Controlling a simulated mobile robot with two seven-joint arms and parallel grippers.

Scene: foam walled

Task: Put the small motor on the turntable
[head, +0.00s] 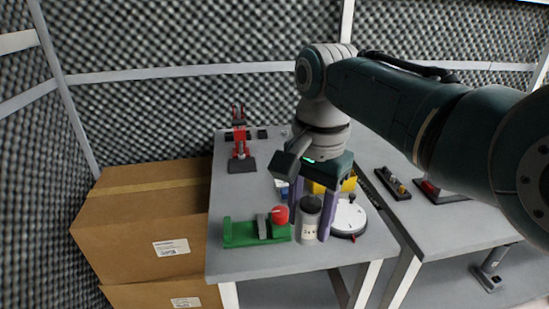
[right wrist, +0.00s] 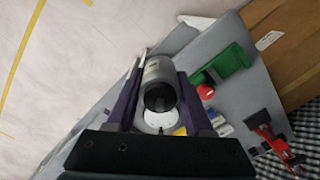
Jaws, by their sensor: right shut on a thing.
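My right gripper (head: 311,234) points down over the front of the table, its purple fingers shut on the small motor (head: 309,222), a grey cylinder with a dark top and a printed label. The motor also shows between the fingers in the right wrist view (right wrist: 158,76). The turntable (head: 350,216), a white disc on a dark base, stands just right of the motor in the head view, partly behind a finger. In the right wrist view the turntable (right wrist: 157,118) is partly hidden by the motor. I cannot tell the motor's height above the table. My left gripper is not in view.
A green fixture (head: 240,234) with a red knob (head: 281,214) stands close left of the motor. A yellow bin (head: 348,184) is behind, and a red clamp stand (head: 240,144) farther back. Cardboard boxes (head: 140,219) flank the table's left; another table (head: 465,220) stands right.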

